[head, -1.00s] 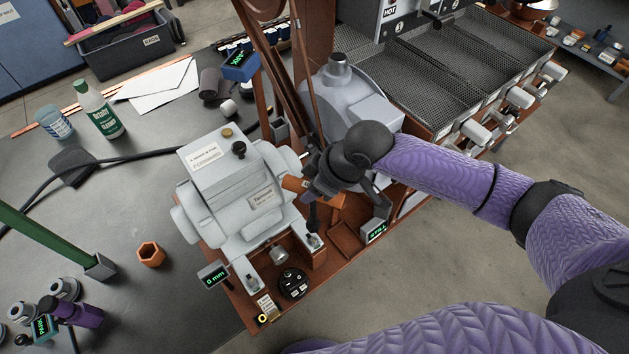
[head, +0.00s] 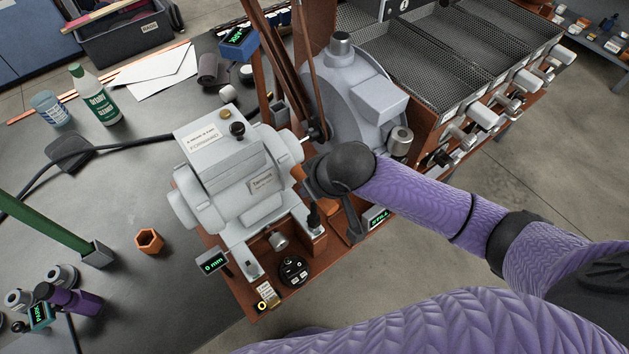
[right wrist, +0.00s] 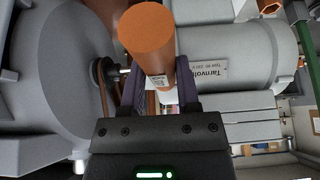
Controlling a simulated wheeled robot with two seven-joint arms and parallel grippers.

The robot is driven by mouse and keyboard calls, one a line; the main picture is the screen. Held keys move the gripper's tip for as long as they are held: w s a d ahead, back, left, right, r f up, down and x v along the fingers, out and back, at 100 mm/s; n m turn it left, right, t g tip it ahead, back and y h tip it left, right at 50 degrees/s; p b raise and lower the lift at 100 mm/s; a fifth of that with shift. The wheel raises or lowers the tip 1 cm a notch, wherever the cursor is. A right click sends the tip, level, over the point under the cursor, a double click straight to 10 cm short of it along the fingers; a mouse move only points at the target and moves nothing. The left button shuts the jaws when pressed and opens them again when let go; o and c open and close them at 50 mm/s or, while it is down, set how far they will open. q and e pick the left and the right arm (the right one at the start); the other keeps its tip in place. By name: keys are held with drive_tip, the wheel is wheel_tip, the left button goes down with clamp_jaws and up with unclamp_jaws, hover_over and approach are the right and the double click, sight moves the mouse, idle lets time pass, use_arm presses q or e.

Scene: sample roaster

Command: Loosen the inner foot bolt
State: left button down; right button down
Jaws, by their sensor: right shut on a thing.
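The grey motor (head: 228,165) sits on a copper-brown base, with its feet at the front. One foot (head: 245,262) is at the left, near the 0 mm display (head: 213,262); the other (head: 306,232) is at the right. My right gripper (right wrist: 160,95) is shut on a copper-coloured cylinder (right wrist: 152,45), and the motor shows behind it in the right wrist view (right wrist: 225,60). In the head view my wrist hides most of it. A dark upright piece (head: 314,214) stands over the right foot; I cannot tell whether it touches a bolt there. My left gripper is not in view.
The grey drum housing (head: 350,95) and belt stand close to the wrist. A STILL display (head: 379,218) is at its right. A black dial (head: 293,271), a silver knob (head: 278,240) and an orange hex ring (head: 149,240) are nearby.

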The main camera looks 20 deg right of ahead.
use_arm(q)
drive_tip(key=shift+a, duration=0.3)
use_arm(e)
drive_tip(key=shift+d, duration=0.1)
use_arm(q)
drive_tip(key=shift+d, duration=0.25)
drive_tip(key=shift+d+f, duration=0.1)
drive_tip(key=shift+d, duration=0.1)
use_arm(e)
drive_tip(key=shift+f, duration=0.4)
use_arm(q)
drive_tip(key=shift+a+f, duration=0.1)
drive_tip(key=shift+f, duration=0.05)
use_arm(e)
drive_tip(key=shift+f, duration=0.4)
use_arm(q)
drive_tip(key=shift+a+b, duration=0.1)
drive_tip(key=shift+b, duration=0.2)
use_arm(e)
drive_tip(key=shift+f, duration=0.35)
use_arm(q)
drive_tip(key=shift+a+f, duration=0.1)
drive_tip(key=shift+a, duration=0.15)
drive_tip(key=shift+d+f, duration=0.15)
use_arm(e)
drive_tip(key=shift+f, duration=0.45)
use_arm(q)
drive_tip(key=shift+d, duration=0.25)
